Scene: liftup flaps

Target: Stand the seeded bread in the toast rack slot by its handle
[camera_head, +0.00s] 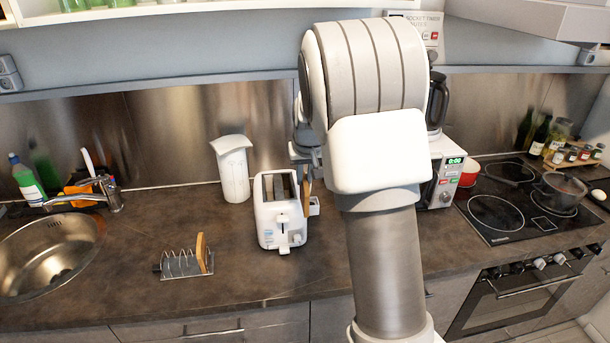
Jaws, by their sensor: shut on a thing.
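The wire toast rack (172,268) stands on the counter left of the toaster, with its dark handle at its left end. One tan bread slice (202,253) stands upright near its right end, and the slots to the left look empty. My gripper (305,164) is beside the toaster's right side, mostly hidden behind my arm. It is shut on a thin brown bread slice (307,186), which hangs upright and is seen nearly edge-on. Seeds cannot be made out on either slice.
The white toaster (280,235) stands between the rack and my arm. A white pitcher (234,172) stands behind, left of the toaster. The sink (50,255) is at far left, the hob (525,212) at right. The counter around the rack is clear.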

